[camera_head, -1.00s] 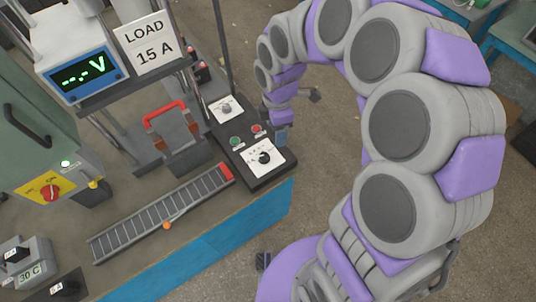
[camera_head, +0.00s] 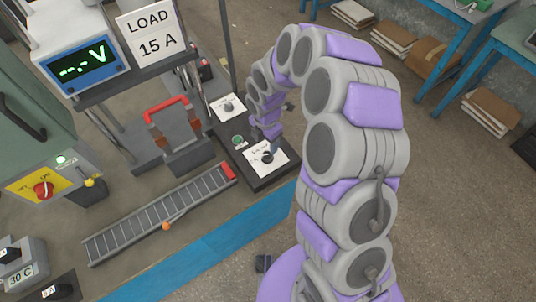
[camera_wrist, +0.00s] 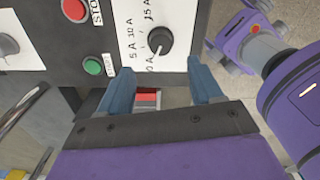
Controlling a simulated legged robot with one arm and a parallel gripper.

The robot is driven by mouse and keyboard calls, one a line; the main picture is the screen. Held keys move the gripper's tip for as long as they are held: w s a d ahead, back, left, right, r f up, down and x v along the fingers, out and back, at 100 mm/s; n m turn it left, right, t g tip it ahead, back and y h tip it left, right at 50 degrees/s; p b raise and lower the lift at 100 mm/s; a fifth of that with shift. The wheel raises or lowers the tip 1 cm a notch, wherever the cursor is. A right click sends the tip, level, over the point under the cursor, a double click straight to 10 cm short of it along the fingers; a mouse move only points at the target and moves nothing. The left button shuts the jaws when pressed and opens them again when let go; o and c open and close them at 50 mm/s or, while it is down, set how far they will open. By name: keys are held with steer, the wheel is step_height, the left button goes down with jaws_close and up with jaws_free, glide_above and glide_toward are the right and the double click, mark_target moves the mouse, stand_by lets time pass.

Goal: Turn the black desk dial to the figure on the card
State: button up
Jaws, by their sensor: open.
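The card (camera_head: 150,34) reads "LOAD 15 A" and stands above the bench at upper left in the head view. The black desk dial (camera_head: 268,157) sits on a white scale plate on the dark control box. In the wrist view the dial (camera_wrist: 160,42) shows a white pointer mark aimed down and slightly left, near the "0 A" end; 5 A, 10 A and 15 A are printed around it. My gripper (camera_wrist: 159,68) is open and empty, its two blue fingers apart, with the dial just past the tips and between their lines. In the head view my gripper (camera_head: 274,143) hangs over the box, partly hiding it.
A green button (camera_wrist: 92,66) and a red button (camera_wrist: 74,9) sit beside the dial. A second dial (camera_head: 228,106) is farther back on the box. A red-handled switch (camera_head: 168,110) and a ladder-like strip (camera_head: 160,215) lie to the left.

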mark_target(267, 155)
steer(key=f, duration=0.2)
steer(key=a+f, duration=0.1)
steer(key=f, duration=0.1)
steer(key=shift+a+b, duration=0.15)
steer(key=shift+b, duration=0.2)
steer(key=d+f, duration=0.2)
steer(key=f, duration=0.1)
steer(key=shift+f+b, duration=0.15)
steer(key=shift+b, duration=0.25)
steer(key=shift+d+f, duration=0.4)
steer(key=shift+d, duration=0.05)
steer(key=shift+a+f, duration=0.2)
steer(key=shift+a, duration=1)
steer(key=shift+c, duration=1)
steer(key=shift+d, duration=0.85)
steer(key=c, duration=0.5)
steer(key=shift+a, duration=0.1)
steer(key=shift+c, duration=1.3)
steer(key=shift+a, duration=0.2)
steer(key=shift+c, duration=0.5)
